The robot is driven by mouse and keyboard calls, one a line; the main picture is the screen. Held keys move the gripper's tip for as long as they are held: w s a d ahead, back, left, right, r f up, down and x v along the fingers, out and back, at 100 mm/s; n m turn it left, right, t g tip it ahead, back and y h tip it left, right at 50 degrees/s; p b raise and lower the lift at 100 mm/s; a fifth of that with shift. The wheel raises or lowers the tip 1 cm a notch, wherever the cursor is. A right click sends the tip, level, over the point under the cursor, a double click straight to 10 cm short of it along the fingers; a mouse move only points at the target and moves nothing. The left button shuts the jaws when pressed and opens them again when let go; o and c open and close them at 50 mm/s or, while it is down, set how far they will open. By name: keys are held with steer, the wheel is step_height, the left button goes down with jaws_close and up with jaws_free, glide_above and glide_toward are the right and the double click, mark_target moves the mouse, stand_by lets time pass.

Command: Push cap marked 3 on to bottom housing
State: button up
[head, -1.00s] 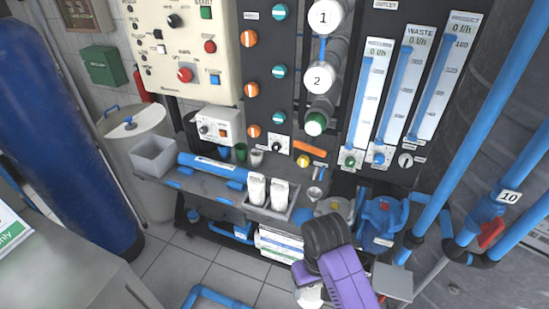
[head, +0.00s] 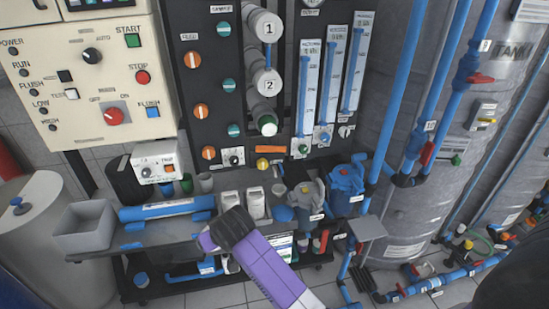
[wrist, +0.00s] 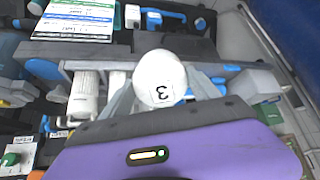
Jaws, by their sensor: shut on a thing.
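The white round cap marked 3 (wrist: 157,70) is held between the two fingers of my gripper (wrist: 160,84) in the wrist view, its number upside down. In the head view my arm's purple links hide most of the gripper, low in front of the rack shelf. The bottom housing (head: 262,112) is the lowest grey tube in the column at the middle of the rack, and its end shows green. Above it are housings with white caps marked 1 (head: 268,29) and 2 (head: 268,83). The held cap is well below the bottom housing and apart from it.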

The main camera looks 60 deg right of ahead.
steer(key=d+r+m+t+h, duration=0.2)
steer(key=d+r+t+h, duration=0.15)
steer(key=d, duration=0.45)
steer(key=m+t+h, duration=0.2)
steer(key=m+h, duration=0.1)
steer(key=h, duration=0.4)
glide_toward(269, 129)
steer(key=shift+g+b+x, duration=0.25)
steer(key=shift+b+x, duration=0.8)
steer(key=shift+b, duration=0.45)
steer(key=shift+w+d+b, duration=0.35)
steer(key=shift+d, duration=0.1)
steer(key=shift+w+d+b, duration=0.3)
steer(key=shift+w+d, duration=0.15)
steer(key=shift+d, duration=0.05)
steer(key=shift+w+d+b, duration=0.3)
steer(key=shift+w+d, duration=0.1)
steer(key=shift+d, duration=0.1)
steer(key=shift+w+d+r, duration=0.1)
steer(key=shift+w+d, duration=0.15)
steer(key=shift+w+d+b, duration=0.4)
steer(key=shift+d+b, duration=0.05)
steer(key=shift+d, duration=0.05)
stand_by(1.1)
